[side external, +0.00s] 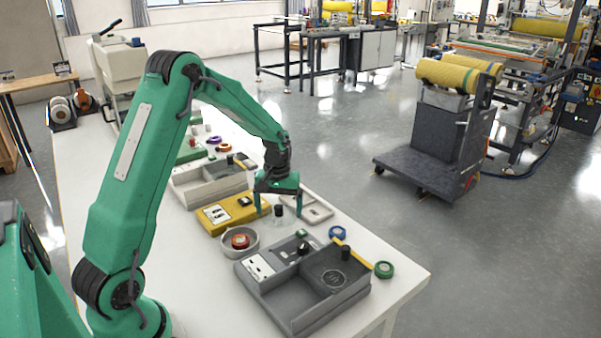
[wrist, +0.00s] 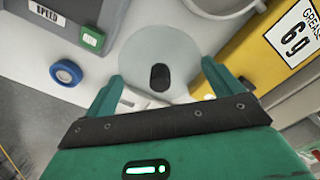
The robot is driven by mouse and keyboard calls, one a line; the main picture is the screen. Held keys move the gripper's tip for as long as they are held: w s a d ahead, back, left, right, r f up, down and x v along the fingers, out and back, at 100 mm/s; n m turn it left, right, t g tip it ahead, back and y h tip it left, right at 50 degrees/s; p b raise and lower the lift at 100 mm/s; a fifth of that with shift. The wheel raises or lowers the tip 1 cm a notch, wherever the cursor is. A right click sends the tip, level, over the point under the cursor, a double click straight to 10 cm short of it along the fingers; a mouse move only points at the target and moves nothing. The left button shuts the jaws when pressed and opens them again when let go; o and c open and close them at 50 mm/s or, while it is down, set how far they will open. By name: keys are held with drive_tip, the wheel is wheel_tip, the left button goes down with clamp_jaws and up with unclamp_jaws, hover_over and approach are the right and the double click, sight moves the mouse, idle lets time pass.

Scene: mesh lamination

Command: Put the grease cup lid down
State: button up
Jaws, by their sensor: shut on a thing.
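The grease cup lid (wrist: 150,48) is a pale, see-through disc with a black knob (wrist: 160,77), seen in the wrist view. My gripper (wrist: 162,82) is shut on it, with one green finger at each side of the disc's rim. In the side view my gripper (side external: 279,208) points down above the white table, with the black knob between its fingers; the clear disc hardly shows there. I cannot tell how high the lid is above the table. A yellow box (side external: 216,216) labelled "GREASE 6g" in the wrist view (wrist: 285,48) stands beside my gripper.
A grey tray unit (side external: 290,310) stands in front, and a grey bowl (side external: 256,247) with red tape sits beside it. Blue tape (side external: 338,232) and green tape (side external: 384,270) lie near the table's right edge.

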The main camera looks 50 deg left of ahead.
sight(279, 214)
drive_tip(key=shift+f, duration=1.95)
drive_tip(key=shift+f, duration=0.1)
drive_tip(key=o, duration=0.7)
drive_tip(key=shift+o, duration=0.2)
wheel_tip(279, 214, up, 11)
drive_tip(key=shift+r, duration=0.6)
